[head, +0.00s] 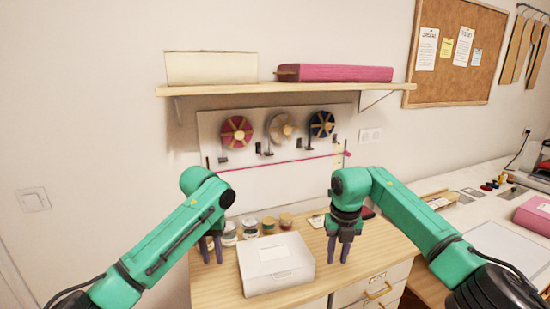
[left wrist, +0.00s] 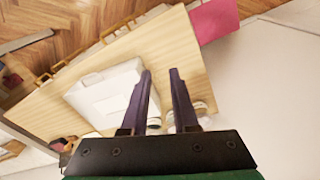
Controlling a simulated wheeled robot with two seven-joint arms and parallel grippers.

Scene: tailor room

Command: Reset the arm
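My left arm is green and comes in from the left in the head view. Its gripper (head: 211,250) hangs fingers down to the left of the white box. In the left wrist view its two dark fingers (left wrist: 160,85) are apart with nothing between them. My right gripper (head: 338,250) hangs fingers down to the right of the white box. Its two fingers show a small gap and hold nothing visible. The closed white box (head: 275,266) lies on the wooden cabinet top; it also shows in the left wrist view (left wrist: 103,92).
Several small jars (head: 249,228) stand behind the box on the wooden cabinet (head: 225,290). A panel with three ribbon spools (head: 280,128) is behind them, under a shelf (head: 230,88). A white table (head: 480,210) with a pink item (head: 535,215) is at the right.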

